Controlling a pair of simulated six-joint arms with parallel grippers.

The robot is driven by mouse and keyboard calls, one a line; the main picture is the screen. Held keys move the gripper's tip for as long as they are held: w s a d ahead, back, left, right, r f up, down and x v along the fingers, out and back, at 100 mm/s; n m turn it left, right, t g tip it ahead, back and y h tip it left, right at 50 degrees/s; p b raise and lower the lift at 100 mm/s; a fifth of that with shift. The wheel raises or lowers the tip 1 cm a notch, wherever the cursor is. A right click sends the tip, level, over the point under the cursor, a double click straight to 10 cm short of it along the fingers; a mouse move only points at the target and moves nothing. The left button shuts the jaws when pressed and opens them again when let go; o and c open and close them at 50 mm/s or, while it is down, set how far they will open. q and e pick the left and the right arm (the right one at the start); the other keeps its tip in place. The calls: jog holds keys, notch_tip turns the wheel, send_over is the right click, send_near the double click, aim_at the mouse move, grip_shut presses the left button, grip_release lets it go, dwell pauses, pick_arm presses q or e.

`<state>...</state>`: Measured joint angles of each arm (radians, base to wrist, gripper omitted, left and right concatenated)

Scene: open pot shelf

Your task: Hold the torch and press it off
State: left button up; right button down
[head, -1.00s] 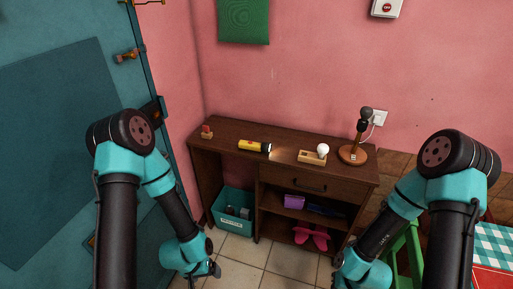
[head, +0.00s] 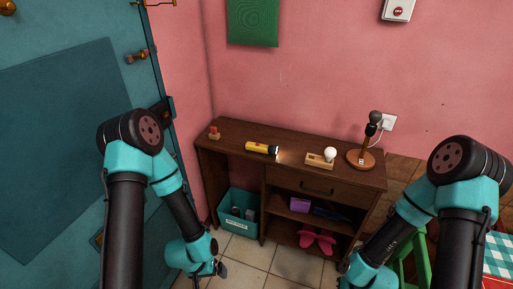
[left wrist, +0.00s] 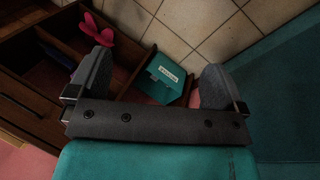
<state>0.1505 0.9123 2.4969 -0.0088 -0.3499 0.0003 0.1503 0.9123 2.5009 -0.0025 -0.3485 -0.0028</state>
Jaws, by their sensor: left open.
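The torch (head: 262,148) is yellow with a black head and lies on top of the dark wooden shelf unit (head: 230,133). Its head points right and a warm glow shows on the wood just beyond it, so it looks lit. My left gripper (head: 220,270) is low over the floor, in front of the shelf and well below the torch. In the left wrist view my left gripper (left wrist: 155,90) has its two fingers wide apart with nothing between them. The torch is not in the left wrist view. My right gripper is at or below the bottom edge of the head view, and its fingers cannot be made out.
On the shelf top are a small red-topped block (head: 214,133), a wooden block with a white bulb (head: 329,156) and a lamp-like stand (head: 362,157). A teal door (head: 60,130) is at left.

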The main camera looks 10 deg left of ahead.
pick_arm(q)
jog(key=w+t, duration=0.1)
jog(key=w, duration=0.3)
jog(key=w+t, duration=0.1)
jog(key=w, duration=0.3)
jog(key=w+m, duration=0.1)
jog(key=w, duration=0.4)
jog(key=shift+a+f+t+h, duration=0.15)
jog(key=shift+t+h, duration=0.25)
jog(key=m+t+h, duration=0.4)
jog(key=m+h, duration=0.2)
jog(key=m, duration=0.5)
send_near(254, 144)
jog(key=s+a, duration=0.1)
jog(key=a, duration=0.1)
jog(key=shift+r+m, duration=0.3)
jog(key=shift+r, duration=0.55)
jog(key=shift+d, duration=0.15)
jog(key=x, duration=1.2)
jog(key=shift+r, duration=0.15)
jog(key=shift+c, duration=0.2)
